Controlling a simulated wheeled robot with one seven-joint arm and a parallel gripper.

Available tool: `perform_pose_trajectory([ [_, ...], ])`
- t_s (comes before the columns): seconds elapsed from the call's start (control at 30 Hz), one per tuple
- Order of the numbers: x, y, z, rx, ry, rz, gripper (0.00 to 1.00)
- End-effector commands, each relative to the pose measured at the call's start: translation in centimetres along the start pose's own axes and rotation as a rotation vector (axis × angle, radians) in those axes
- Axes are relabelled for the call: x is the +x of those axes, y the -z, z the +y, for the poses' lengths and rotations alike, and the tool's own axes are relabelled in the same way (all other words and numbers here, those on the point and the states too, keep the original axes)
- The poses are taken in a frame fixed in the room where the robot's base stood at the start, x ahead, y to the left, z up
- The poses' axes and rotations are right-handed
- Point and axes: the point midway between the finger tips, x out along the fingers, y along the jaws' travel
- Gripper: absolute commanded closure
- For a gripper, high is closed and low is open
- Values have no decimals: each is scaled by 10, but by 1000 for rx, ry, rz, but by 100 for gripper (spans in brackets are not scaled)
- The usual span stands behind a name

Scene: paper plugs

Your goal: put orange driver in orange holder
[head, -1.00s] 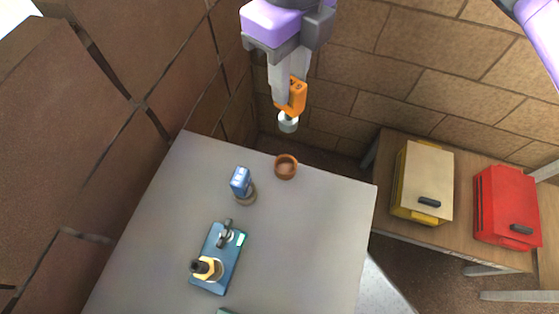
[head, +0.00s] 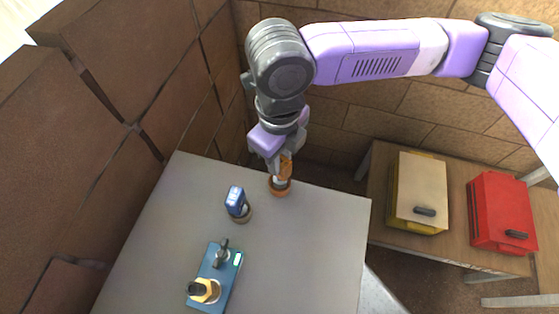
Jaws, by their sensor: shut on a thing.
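The orange driver (head: 286,167) is held between the fingers of my gripper (head: 279,165), which is shut on it. It stands roughly upright, with its pale lower end down at the orange-brown holder (head: 280,187), a small round cup near the far edge of the grey table. The lower end appears to be at or inside the holder's mouth; I cannot tell how deep it sits or whether it touches the bottom. My fingers partly hide the driver's left side.
A blue driver (head: 236,198) stands in a round holder to the left on the table (head: 310,250). A blue plate (head: 222,268) with a yellow hex part (head: 205,290) lies nearer. A yellow case (head: 418,190) and a red case (head: 502,212) lie on a wooden table at right.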

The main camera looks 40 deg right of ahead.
Motion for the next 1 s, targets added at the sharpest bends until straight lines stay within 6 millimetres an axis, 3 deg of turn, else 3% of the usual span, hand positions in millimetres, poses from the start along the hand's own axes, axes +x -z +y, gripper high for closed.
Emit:
perform_pose_trajectory([
  [0.17, 22, 0, 0, 1, -1, 2, 100],
  [0.57, 29, 0, 0, 0, 0, 0, 100],
  [0.6, 27, 0, 0, 0, 0, 0, 67],
  [0.67, 27, 0, 0, 0, 0, 0, 55],
  [1.0, 26, 0, 0, 0, 0, 0, 53],
])
